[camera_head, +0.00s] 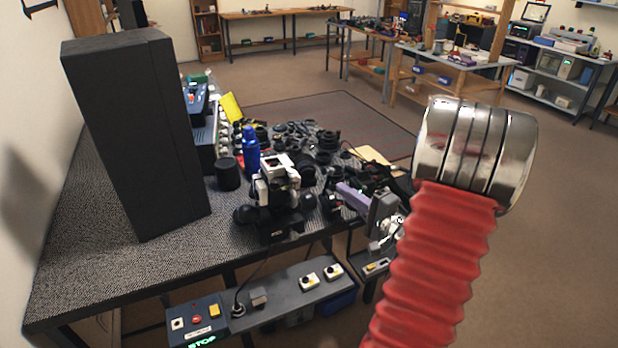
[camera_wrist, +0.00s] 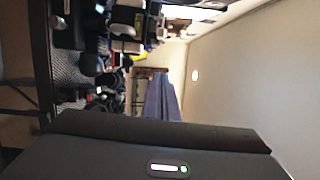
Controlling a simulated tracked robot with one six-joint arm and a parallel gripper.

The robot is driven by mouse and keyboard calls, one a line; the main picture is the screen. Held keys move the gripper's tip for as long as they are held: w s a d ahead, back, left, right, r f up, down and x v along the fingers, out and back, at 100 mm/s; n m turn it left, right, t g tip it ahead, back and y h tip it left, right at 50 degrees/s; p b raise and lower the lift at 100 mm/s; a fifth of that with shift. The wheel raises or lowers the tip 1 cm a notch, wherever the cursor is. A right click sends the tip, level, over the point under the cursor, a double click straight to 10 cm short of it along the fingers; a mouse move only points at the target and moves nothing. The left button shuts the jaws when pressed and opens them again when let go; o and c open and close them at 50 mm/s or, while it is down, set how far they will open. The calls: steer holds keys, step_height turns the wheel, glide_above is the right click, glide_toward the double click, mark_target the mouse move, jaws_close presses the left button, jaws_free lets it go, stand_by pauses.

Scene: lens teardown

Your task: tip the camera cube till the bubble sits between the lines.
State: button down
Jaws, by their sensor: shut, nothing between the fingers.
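A white-and-black cube-shaped device (camera_head: 280,172), which looks like the camera cube, sits on a black mount near the table's front edge in the head view. No bubble or lines can be made out on it at this size. My gripper (camera_head: 341,188) is to the right of the cube, apart from it. Its purple fingers are shut and empty and point left toward the cube. In the wrist view the purple fingers of my gripper (camera_wrist: 158,88) are together. I cannot clearly tell the cube in the wrist view.
A tall black box (camera_head: 135,135) stands at the left of the grey table (camera_head: 85,235). A blue bottle (camera_head: 251,148) and a black cylinder (camera_head: 227,173) are left of the cube. Several lens parts (camera_head: 300,130) lie behind it. A control panel (camera_head: 265,300) hangs in front.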

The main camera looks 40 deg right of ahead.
steer(key=w+a, duration=0.3)
steer(key=w, duration=0.8)
steer(key=shift+a+r, duration=0.25)
stand_by(0.3)
stand_by(0.3)
steer(key=shift+w, duration=0.1)
